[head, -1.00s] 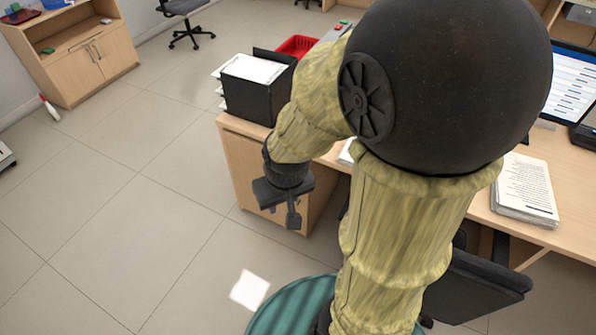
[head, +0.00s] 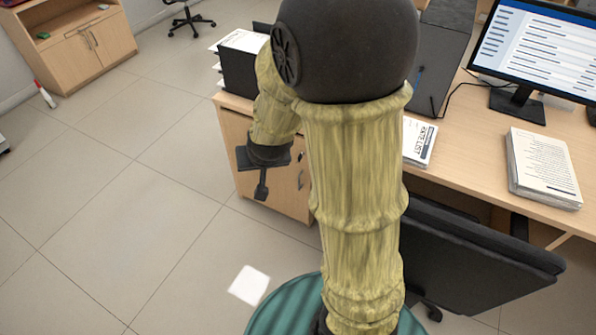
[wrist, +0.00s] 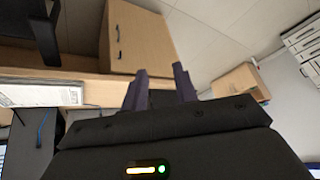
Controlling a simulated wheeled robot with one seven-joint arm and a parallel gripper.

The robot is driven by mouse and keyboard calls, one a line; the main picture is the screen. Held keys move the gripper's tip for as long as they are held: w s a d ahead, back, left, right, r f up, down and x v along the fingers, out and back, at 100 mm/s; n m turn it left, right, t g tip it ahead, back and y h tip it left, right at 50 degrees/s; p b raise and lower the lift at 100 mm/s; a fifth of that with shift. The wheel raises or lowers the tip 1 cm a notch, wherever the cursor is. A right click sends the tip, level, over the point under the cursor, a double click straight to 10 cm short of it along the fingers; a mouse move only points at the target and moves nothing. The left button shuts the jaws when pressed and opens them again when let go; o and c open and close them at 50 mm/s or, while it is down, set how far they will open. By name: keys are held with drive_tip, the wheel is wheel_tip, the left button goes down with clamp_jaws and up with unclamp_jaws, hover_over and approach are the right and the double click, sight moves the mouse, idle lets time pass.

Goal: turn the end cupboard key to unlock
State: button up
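The end cupboard (head: 225,140) is a light wooden unit under the near end of the desk, partly hidden by my arm in the head view. A dark handle (head: 300,180) shows on its front. The cupboard also shows in the wrist view (wrist: 140,42), turned on its side, with a handle (wrist: 118,54). My gripper (head: 261,190) hangs in front of the cupboard in the head view. In the wrist view its two fingers (wrist: 160,84) are apart with nothing held between them.
The desk (head: 470,140) carries a black paper holder (head: 238,72), papers (head: 545,165) and a monitor (head: 535,50). A black chair (head: 480,245) stands at the desk's front, right of my arm. A low cabinet (head: 75,50) is far left.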

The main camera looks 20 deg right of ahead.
drive_tip(key=w+d+f+m+t+h+b, duration=0.1)
drive_tip(key=w+f+h+b, duration=0.3)
drive_tip(key=f+b, duration=0.6)
drive_tip(key=w+d+f+m+t+h+b, duration=0.2)
drive_tip(key=w+d+f+m+h+b, duration=0.2)
drive_tip(key=f+b, duration=0.7)
drive_tip(key=w+d+f+m+t+h+b, duration=0.1)
drive_tip(key=w+d+f+m+h+b, duration=0.2)
drive_tip(key=w+f+h+b, duration=0.3)
wheel_tip(320, 180, down, 8)
drive_tip(key=w+b, duration=0.1)
drive_tip(key=b, duration=0.4)
drive_tip(key=shift+r+t, duration=0.15)
drive_tip(key=shift+t, duration=0.25)
drive_tip(key=shift+d, duration=0.15)
drive_tip(key=b+x, duration=0.5)
drive_tip(key=x, duration=1.2)
drive_tip(key=shift+b, duration=0.3)
drive_tip(key=shift+w+r, duration=0.1)
drive_tip(key=shift+r, duration=0.05)
